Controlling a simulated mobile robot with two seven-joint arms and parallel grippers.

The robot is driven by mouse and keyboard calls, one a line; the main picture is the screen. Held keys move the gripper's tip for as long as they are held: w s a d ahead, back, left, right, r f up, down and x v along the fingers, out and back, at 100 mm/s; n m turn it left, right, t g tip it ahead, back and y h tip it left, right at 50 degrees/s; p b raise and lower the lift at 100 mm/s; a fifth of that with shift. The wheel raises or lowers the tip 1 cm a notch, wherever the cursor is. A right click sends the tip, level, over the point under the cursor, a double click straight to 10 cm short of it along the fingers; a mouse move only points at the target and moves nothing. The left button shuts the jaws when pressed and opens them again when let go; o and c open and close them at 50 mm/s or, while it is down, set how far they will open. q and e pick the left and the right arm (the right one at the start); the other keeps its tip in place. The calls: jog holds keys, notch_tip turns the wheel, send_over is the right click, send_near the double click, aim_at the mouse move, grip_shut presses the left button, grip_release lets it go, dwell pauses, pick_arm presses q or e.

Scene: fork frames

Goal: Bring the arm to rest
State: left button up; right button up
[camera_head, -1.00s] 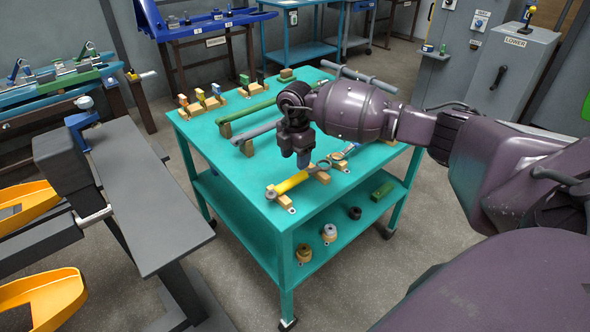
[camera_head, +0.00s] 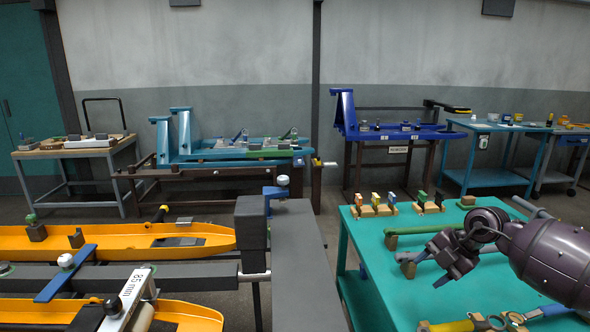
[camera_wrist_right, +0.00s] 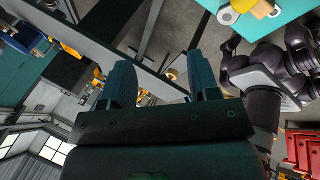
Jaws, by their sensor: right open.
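My right arm comes in from the right edge in the head view. Its gripper (camera_head: 446,272) hangs over the teal cart top (camera_head: 372,244), near the tools lying there. In the right wrist view the two fingers of the gripper (camera_wrist_right: 162,76) stand well apart, with nothing between them. My left gripper does not show in either view.
The teal cart holds a green-handled tool (camera_head: 412,229) and a yellow-handled tool (camera_head: 450,326). A grey bench (camera_head: 300,250) and orange trays (camera_head: 110,242) stand at left. A blue rack (camera_head: 345,115) stands behind. Floor shows between bench and cart.

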jog(key=a+r+t+y, duration=0.4)
jog(key=a+y, duration=0.1)
jog(key=a, duration=0.2)
jog(key=a+r+t+y, duration=0.4)
jog(key=a+y, duration=0.1)
jog(key=a, duration=0.2)
jog(key=s+d+f+m+t+h, duration=0.25)
jog(key=s+f+m+h, duration=0.35)
jog(key=f+m, duration=0.3)
jog(key=s+d+f+m+t+h, duration=0.2)
jog(key=s+d+f+m+h, duration=0.2)
jog(key=s+f+m+h, duration=0.35)
jog(key=s+d+f+m+g+h, duration=0.1)
jog(key=s+f+m, duration=0.3)
jog(key=s+f, duration=0.4)
jog(key=s+d+f+m+g, duration=0.2)
jog(key=s+f, duration=0.6)
jog(key=s, duration=0.5)
jog(key=shift+d+m+g+h, duration=0.2)
jog(key=shift+m+g+h, duration=0.15)
jog(key=shift+m+g, duration=0.6)
